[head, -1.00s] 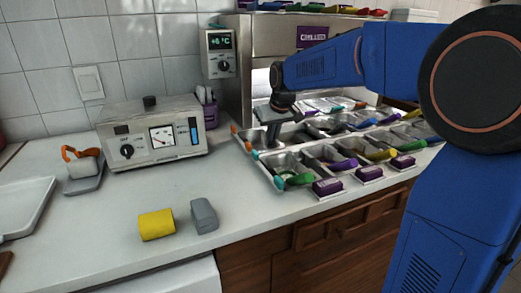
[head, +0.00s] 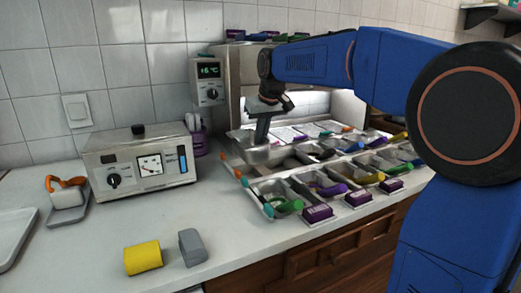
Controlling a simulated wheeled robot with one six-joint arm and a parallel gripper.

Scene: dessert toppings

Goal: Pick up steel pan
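The steel pan (head: 258,156) is a small open metal pan at the back left of the rack of pans. In the head view it sits a little higher than the pans around it, with its front wall showing. My gripper (head: 262,140) points down over it, and its dark grey fingers reach its rim. The fingers look closed on the pan's wall, but their tips are small and partly hidden.
Several steel pans with coloured utensils (head: 283,205) fill the rack to the right and front. Purple labels (head: 317,213) line its front. A grey device (head: 140,163), a yellow block (head: 143,258) and a grey block (head: 192,247) stand on the counter (head: 90,245) to the left.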

